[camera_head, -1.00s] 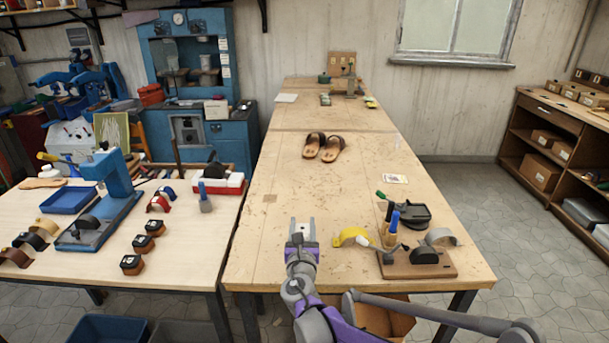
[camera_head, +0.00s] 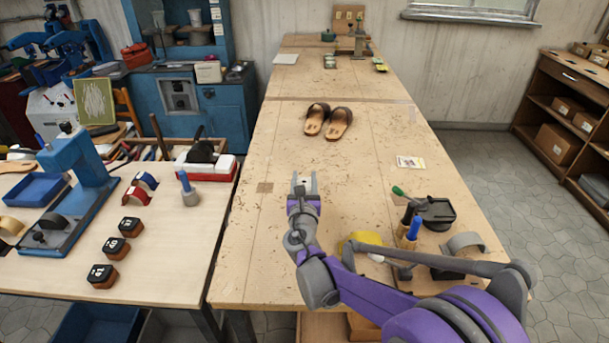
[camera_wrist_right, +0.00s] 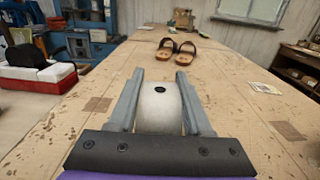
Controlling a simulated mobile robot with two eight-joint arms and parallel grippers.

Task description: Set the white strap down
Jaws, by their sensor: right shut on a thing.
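The white strap (camera_wrist_right: 158,106) shows in the right wrist view as a pale curved piece with a dark hole near its far end. It sits between the two grey fingers of my right gripper (camera_wrist_right: 159,90), which is shut on it. In the head view my right gripper (camera_head: 304,183) is over the near middle of the wooden table (camera_head: 270,255), pointing toward the far end. The strap is hard to make out there. From these views I cannot tell whether the strap touches the tabletop. My left gripper is not in view.
A pair of brown sandals (camera_head: 328,121) stands ahead on the table. A yellow strap (camera_head: 361,241), a grey strap (camera_head: 464,243), a black tray (camera_head: 435,213) and blue- and green-handled tools are on the right. A card (camera_head: 410,162) lies beyond them. The table's left middle is bare.

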